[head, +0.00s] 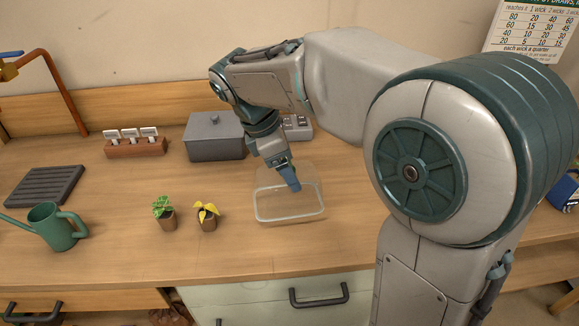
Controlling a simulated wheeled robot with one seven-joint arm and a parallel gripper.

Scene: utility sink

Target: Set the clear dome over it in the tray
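A clear see-through box-shaped dome (290,213) rests on the bench right of centre, with a pale rim along its front. My gripper (291,182) points down at the dome, its blue fingers overlapping the dome's upper part. I cannot tell whether the fingers touch the dome or how far apart they are. A dark grey ribbed tray (42,187) lies at the left and looks empty. Two small potted plants stand between tray and dome: a green-leaved one (164,212) and a yellow-leaved one (207,216).
A green watering can (56,228) stands in front of the tray. A lidded grey box (215,138), a wooden block with white labels (135,145) and a grey device (297,127) stand at the back. The bench between the tray and the green plant is clear.

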